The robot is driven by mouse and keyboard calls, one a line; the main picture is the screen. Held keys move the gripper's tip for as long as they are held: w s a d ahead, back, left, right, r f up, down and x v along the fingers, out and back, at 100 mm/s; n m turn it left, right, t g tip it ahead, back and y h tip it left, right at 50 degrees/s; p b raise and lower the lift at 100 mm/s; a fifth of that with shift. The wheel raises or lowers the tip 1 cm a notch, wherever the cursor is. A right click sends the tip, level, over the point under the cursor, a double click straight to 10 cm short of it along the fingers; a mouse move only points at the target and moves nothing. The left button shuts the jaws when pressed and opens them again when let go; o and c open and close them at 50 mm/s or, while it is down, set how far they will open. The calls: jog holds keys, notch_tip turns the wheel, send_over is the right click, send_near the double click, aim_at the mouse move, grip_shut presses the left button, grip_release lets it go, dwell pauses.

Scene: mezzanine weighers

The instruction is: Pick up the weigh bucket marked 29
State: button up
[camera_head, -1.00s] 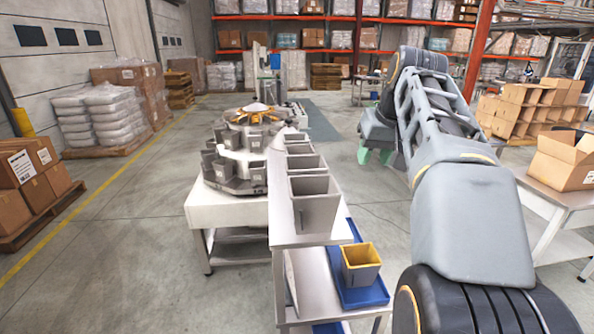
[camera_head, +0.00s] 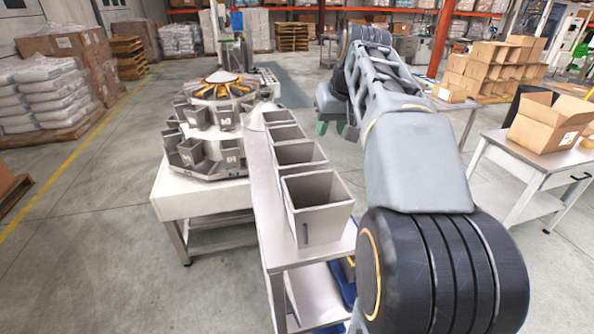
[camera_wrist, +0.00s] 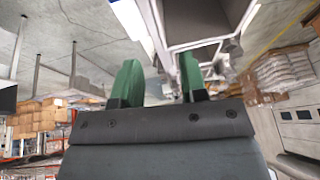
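Several grey, square, tapered weigh buckets stand upright in a row on a narrow steel shelf (camera_head: 268,212). The nearest bucket (camera_head: 320,222) is the largest in view, with another bucket (camera_head: 299,156) behind it. I cannot read the number 29 on any of them. More buckets (camera_head: 231,157) ring the round weigher beside the shelf. My gripper (camera_head: 336,128) is right of the shelf, apart from the row. In the wrist view my gripper (camera_wrist: 160,80) shows two green fingers spread apart with nothing between them. A grey bucket-like shape (camera_wrist: 205,22) is close above the fingers there.
A lower shelf with a blue tray (camera_head: 343,285) is partly hidden behind my arm. A steel table (camera_head: 535,160) with an open carton (camera_head: 548,122) stands at the right. Stacked cartons and wrapped pallets (camera_head: 45,95) line the back and left.

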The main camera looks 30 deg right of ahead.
aim_at(322, 150)
jog(key=x, duration=0.3)
jog(key=shift+w+f, duration=0.15)
jog(key=shift+f, duration=0.05)
jog(key=shift+p+x, duration=0.9)
jog(key=shift+x, duration=2.05)
jog(key=shift+f, duration=0.1)
grip_shut()
